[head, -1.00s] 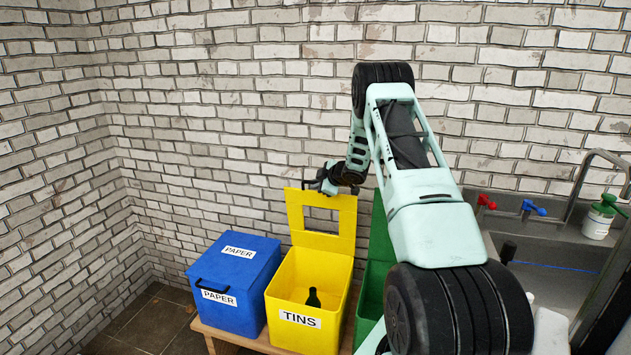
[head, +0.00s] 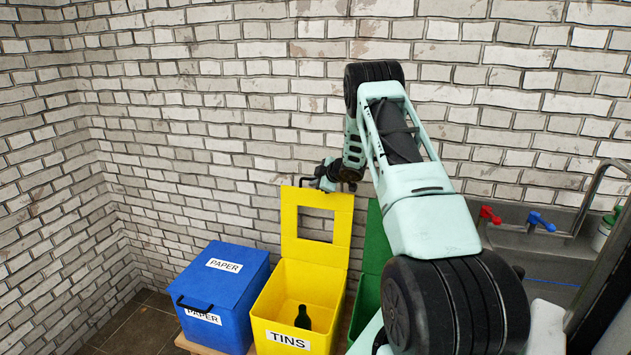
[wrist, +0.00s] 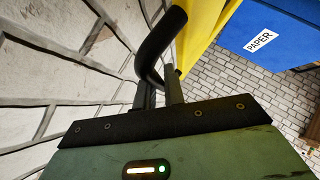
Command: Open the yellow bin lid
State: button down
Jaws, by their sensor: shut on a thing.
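The yellow bin (head: 268,317), labelled TINS, stands between a blue bin and a green bin. Its yellow lid (head: 343,224) is swung up and stands upright at the back, with a square opening in it. A dark bottle (head: 303,318) is inside the bin. My gripper (head: 318,183) is at the top edge of the raised lid. In the wrist view my gripper (wrist: 160,92) is shut on the black lid handle (wrist: 160,45), a bent bar. The yellow of the bin shows just beyond the handle.
The blue bin (head: 235,284), labelled PAPER, has its lid shut. The green bin (head: 370,285) is partly hidden behind my arm. A brick wall (head: 220,110) stands close behind the bins. A sink (head: 540,255) with red and blue taps is at the right.

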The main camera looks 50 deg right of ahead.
jog(key=shift+w+d+r, duration=0.1)
jog(key=shift+d+r, duration=0.05)
jog(key=shift+d, duration=0.05)
jog(key=c, duration=1.5)
grip_release()
jog(key=shift+w+d, duration=0.1)
jog(key=shift+d, duration=0.05)
jog(key=b+v, duration=0.3)
jog(key=v, duration=1.4)
jog(key=shift+s, duration=0.3)
